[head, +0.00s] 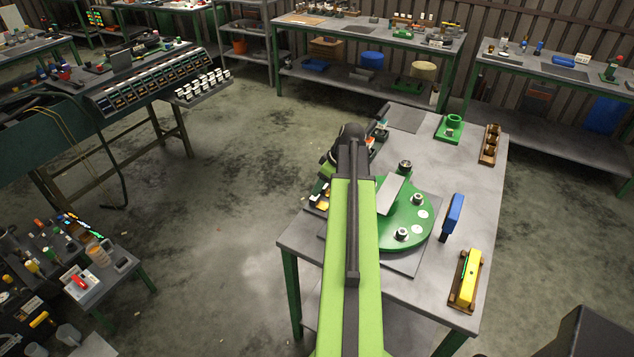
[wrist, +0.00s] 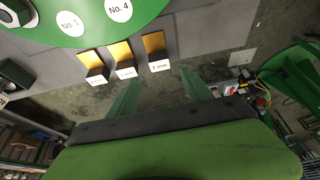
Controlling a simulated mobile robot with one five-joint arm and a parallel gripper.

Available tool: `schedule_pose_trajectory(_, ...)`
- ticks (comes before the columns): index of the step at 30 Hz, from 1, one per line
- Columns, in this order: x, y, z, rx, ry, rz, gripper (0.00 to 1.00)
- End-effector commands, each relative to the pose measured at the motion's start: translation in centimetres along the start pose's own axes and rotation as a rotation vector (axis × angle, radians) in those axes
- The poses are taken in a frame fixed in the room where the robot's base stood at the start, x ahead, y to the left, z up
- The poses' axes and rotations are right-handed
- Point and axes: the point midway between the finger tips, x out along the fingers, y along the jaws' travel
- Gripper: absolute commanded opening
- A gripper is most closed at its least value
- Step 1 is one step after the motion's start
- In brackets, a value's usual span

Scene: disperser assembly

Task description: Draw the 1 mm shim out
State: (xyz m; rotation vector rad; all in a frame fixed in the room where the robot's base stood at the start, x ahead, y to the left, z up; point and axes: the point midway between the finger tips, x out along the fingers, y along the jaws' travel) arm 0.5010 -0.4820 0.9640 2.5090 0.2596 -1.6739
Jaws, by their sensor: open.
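Three brass-coloured shims stand in a row of holders at the plate's edge in the wrist view. The right one (wrist: 154,45) has a label that seems to read 1 mm; the middle shim (wrist: 122,52) and left shim (wrist: 92,62) have labels too small to read surely. My gripper (wrist: 160,78) is open and empty, its two green fingers apart below the right holder, roughly either side of its label. I cannot tell the depth gap between fingers and shim. In the head view, the shims (head: 323,197) show small and partly hidden left of my arm.
The green round plate (head: 410,230) with several knobs lies on the grey table (head: 460,190). Floor left of the table is free.

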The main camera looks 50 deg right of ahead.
Motion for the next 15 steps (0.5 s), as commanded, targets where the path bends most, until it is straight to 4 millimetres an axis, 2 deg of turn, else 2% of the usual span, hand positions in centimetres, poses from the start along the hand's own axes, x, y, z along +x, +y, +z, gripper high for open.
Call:
schedule_pose_trajectory(1,-2.5,-0.1,-0.5,0.002,0.000,0.000,0.58)
schedule_pose_trajectory(9,-8.9,-0.1,-0.5,0.001,0.001,0.001,0.58)
schedule_pose_trajectory(12,-10.2,-0.1,-0.3,-0.001,0.001,0.001,0.58)
schedule_pose_trajectory(15,-10.6,0.0,-0.2,-0.001,0.002,0.001,0.58)
